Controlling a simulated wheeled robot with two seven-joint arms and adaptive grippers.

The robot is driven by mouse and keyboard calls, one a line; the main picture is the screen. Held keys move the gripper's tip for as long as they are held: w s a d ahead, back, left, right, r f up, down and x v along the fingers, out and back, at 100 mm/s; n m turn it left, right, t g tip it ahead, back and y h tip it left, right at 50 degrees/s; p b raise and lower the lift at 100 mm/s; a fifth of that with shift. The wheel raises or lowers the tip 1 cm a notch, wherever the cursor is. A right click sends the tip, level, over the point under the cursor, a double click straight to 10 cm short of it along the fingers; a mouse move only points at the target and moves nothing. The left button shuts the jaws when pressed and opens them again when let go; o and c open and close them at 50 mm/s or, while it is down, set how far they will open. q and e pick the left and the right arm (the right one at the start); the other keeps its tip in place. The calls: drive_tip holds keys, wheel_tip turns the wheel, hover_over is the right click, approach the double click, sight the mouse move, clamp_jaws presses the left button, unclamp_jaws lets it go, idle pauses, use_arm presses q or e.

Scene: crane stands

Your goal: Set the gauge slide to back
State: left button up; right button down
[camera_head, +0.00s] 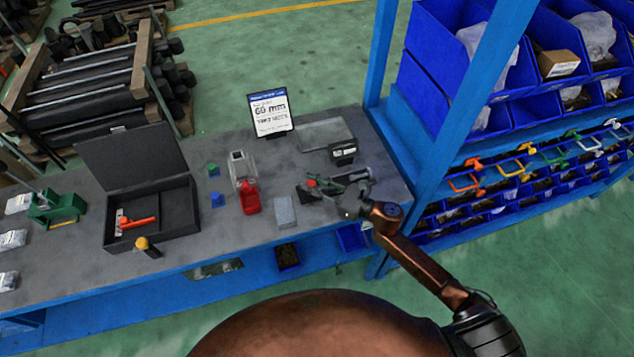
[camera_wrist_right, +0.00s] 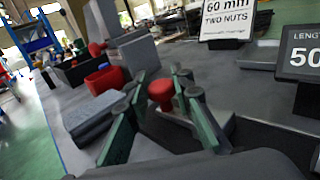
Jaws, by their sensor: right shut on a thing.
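The gauge slide shows as a red knob (camera_head: 311,183) on a dark base near the right end of the workbench; the knob also shows in the right wrist view (camera_wrist_right: 161,91). My right gripper (camera_head: 322,187) reaches it from the right. In the right wrist view its two green-padded fingers (camera_wrist_right: 160,100) stand on either side of the knob, shut on it. The gauge's black display (camera_head: 343,152) stands behind; in the wrist view the display (camera_wrist_right: 305,62) reads "LENGTH" and "50", cut off at the edge. The slide's track is mostly hidden by the fingers. My left gripper is not in view.
A sign (camera_head: 270,114) reading "60 mm" and "TWO NUTS" stands behind. A grey block (camera_head: 285,211) and red bin (camera_head: 250,197) lie left of the gauge. An open black case (camera_head: 150,205) is farther left. A blue rack post (camera_head: 430,145) rises at the right.

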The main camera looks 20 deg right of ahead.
drive_tip(key=c, duration=1.7)
unclamp_jaws()
drive_tip(key=shift+a, duration=0.3)
drive_tip(key=shift+d, duration=0.15)
drive_tip(key=shift+s+d, duration=0.15)
drive_tip(key=v, duration=1.1)
drive_tip(key=shift+s+d, duration=0.2)
drive_tip(key=shift+s, duration=0.05)
drive_tip(key=shift+a, duration=0.1)
